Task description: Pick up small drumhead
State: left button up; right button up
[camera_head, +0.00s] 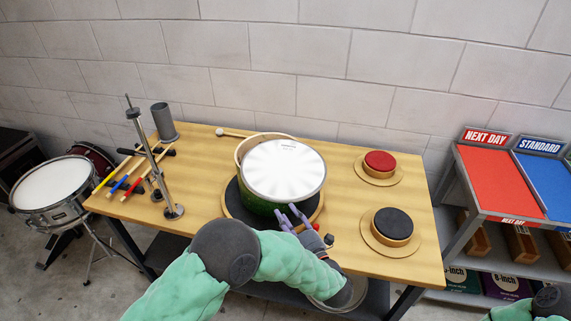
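A round white drumhead (285,168) with a thin rim lies on top of a green drum shell (258,203) in the middle of the bench. Whether it is the small one I cannot tell. My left gripper (290,216) is at the front side of the drum, with its purple fingers spread apart and nothing visible between them. I cannot tell whether a fingertip touches the drum. A silver-rimmed round piece (338,303) shows partly below the bench's front edge, mostly hidden by my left arm. My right gripper is out of view; only part of my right arm shows at the lower right.
The wooden bench (210,155) holds a pale hoop (243,146) behind the drum, a red pad (380,161), a black pad (393,223), a metal stand (151,160), a grey cylinder (163,122) and a mallet (232,133). A red-and-blue rack (497,180) stands right.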

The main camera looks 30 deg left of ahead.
aim_at(274, 193)
pick_arm(q)
jog(key=x, duration=0.4)
jog(key=b+x, duration=0.1)
jog(key=x, duration=0.4)
jog(key=shift+w+d+f, duration=0.2)
jog(key=shift+w, duration=0.1)
jog(key=shift+w+a+r+b, duration=0.1)
jog(key=shift+w+a+b, duration=0.15)
jog(key=shift+a+b, duration=0.05)
grip_shut()
